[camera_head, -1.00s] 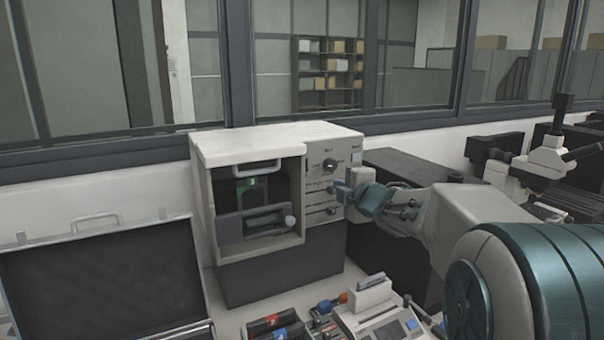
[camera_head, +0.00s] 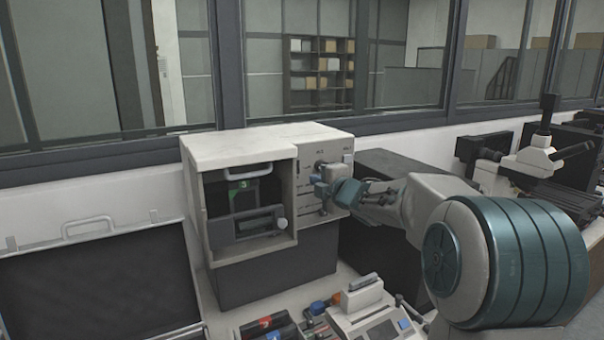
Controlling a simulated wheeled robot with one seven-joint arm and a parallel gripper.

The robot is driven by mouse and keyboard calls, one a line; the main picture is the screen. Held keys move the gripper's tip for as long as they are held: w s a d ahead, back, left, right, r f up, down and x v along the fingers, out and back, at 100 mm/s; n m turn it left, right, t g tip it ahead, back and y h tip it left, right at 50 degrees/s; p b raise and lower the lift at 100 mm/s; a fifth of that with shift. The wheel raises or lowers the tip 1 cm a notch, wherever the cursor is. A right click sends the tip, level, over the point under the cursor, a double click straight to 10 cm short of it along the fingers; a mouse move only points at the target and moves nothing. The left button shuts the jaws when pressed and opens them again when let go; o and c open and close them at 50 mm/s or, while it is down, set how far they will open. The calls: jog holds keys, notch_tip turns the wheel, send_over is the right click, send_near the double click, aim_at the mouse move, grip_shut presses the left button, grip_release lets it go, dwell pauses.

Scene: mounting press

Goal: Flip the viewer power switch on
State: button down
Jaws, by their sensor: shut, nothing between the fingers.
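The viewer (camera_head: 240,145) is a pale box with an open front bay on a dark base. Its control panel (camera_head: 306,202) is on the right of its front, with a dark knob (camera_head: 320,165) near the top. My gripper (camera_head: 317,188) is shut and empty, with its tips at the panel just below the knob. I cannot tell whether the tips touch the panel. The power switch cannot be made out; the gripper hides part of the panel.
An open dark case (camera_head: 100,285) lies at left. Red and blue items (camera_head: 268,326) and a pale device (camera_head: 375,318) stand in front. A dark box (camera_head: 375,165) is behind my arm, and a microscope (camera_head: 535,160) is at right.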

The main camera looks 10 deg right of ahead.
jog(key=p+x, duration=0.2)
jog(key=x, duration=0.6)
jog(key=shift+w, duration=0.2)
